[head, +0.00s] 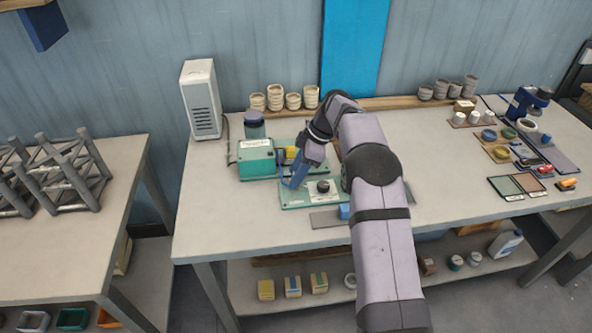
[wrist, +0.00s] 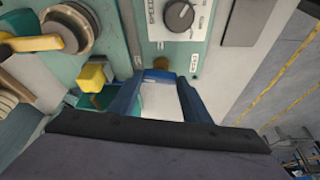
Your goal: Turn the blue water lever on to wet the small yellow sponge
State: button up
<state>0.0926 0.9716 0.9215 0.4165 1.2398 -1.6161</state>
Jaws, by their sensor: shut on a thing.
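My gripper (head: 292,184) reaches down at the front left edge of the green panel (head: 290,200) in the head view. In the wrist view my blue-fingered gripper (wrist: 160,78) is shut at the tips on a small blue piece, which looks like the blue lever; the fingers largely hide it. A small brass-coloured round part sits just beyond the tips. A small yellow block (wrist: 96,75), which looks like the sponge, is left of the gripper beside a green tray (wrist: 98,99). Yellow also shows in the head view beside the green box (head: 256,160), partly behind my wrist.
A dial (wrist: 180,14) is on the panel, and a round tan-rimmed part (wrist: 72,30) is at upper left. A dark jar (head: 254,125) and a white upright unit (head: 201,98) stand behind. Cups and small trays line the right. The table's front left is clear.

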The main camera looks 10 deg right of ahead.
jog(key=shift+n+g+p, duration=0.4)
jog(key=shift+n+p, duration=0.4)
jog(key=shift+n, duration=0.2)
jog(key=o, duration=1)
jog(key=shift+o, duration=0.2)
jog(key=shift+w+d+r, duration=0.1)
jog(key=shift+d+r, duration=0.2)
jog(key=shift+r, duration=0.3)
jog(key=v, duration=0.6)
